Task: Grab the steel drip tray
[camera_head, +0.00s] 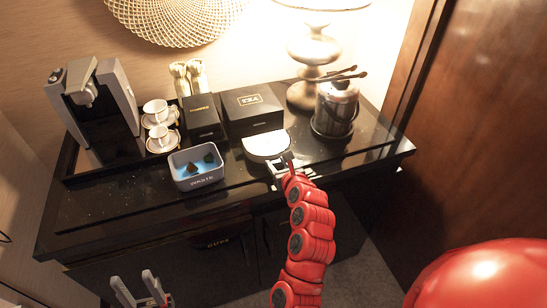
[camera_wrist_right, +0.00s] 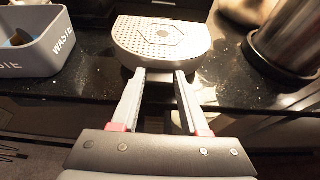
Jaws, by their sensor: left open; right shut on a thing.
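The steel drip tray (camera_head: 266,146) is a pale, half-round plate with a perforated top. It lies near the front edge of the black counter, and it fills the top middle of the right wrist view (camera_wrist_right: 160,38). My right gripper (camera_head: 284,164) reaches in from the front, and its fingers (camera_wrist_right: 160,76) are closed on the tray's near edge. The exact contact is partly hidden. The tray looks level, at or just above the counter; I cannot tell which. My left gripper (camera_head: 142,290) is open and empty at the bottom left, below the counter.
A grey waste bin (camera_head: 196,178) stands left of the tray. Black boxes (camera_head: 252,120) are behind it, and a steel ice bucket (camera_head: 335,108) with tongs is to the right. A coffee machine (camera_head: 119,92) and cups (camera_head: 161,140) stand at left. The counter's front left (camera_head: 110,205) is clear.

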